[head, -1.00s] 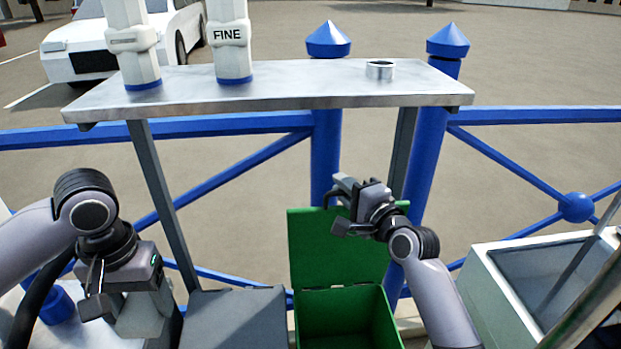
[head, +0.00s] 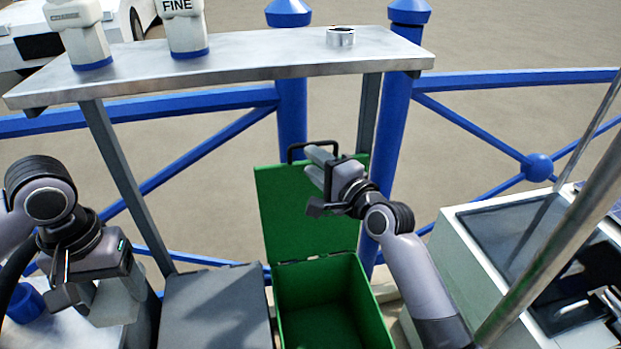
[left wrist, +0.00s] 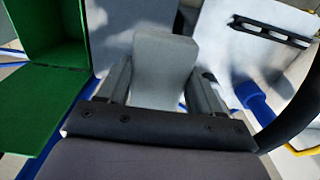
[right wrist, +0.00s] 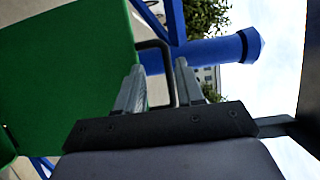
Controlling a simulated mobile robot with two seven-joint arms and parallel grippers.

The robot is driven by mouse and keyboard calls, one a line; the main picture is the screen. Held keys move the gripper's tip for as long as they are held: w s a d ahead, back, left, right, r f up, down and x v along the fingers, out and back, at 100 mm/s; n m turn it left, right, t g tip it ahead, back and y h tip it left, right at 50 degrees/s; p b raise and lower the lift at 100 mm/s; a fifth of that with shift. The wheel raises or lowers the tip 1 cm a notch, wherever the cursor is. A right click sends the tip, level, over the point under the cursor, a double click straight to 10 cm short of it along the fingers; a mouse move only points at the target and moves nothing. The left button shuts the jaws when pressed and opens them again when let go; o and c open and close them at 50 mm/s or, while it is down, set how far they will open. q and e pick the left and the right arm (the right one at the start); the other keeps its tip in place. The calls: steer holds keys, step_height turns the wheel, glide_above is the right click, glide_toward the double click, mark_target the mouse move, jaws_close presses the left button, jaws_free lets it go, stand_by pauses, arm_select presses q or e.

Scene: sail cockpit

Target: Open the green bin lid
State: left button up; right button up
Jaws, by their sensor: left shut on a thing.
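The green bin (head: 335,300) stands open, its lid (head: 300,215) swung up to about upright at the back, with a black handle (head: 298,150) on its top edge. My right gripper (head: 318,168) is at the lid's upper right, beside the handle. In the right wrist view its fingers (right wrist: 160,90) are spread apart, with the black handle (right wrist: 155,45) showing between them; no firm grip shows. My left gripper (head: 105,305) is low at the left. In the left wrist view its fingers (left wrist: 165,95) are shut on a pale grey block (left wrist: 165,65).
A metal shelf (head: 240,62) with white canisters (head: 187,28) and a small metal ring (head: 340,37) runs above the bin. A grey box (head: 215,305) is left of the bin. Blue railing posts (head: 396,120) stand behind. A white unit (head: 480,270) is at right.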

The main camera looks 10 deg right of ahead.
steer(key=v, duration=1.1)
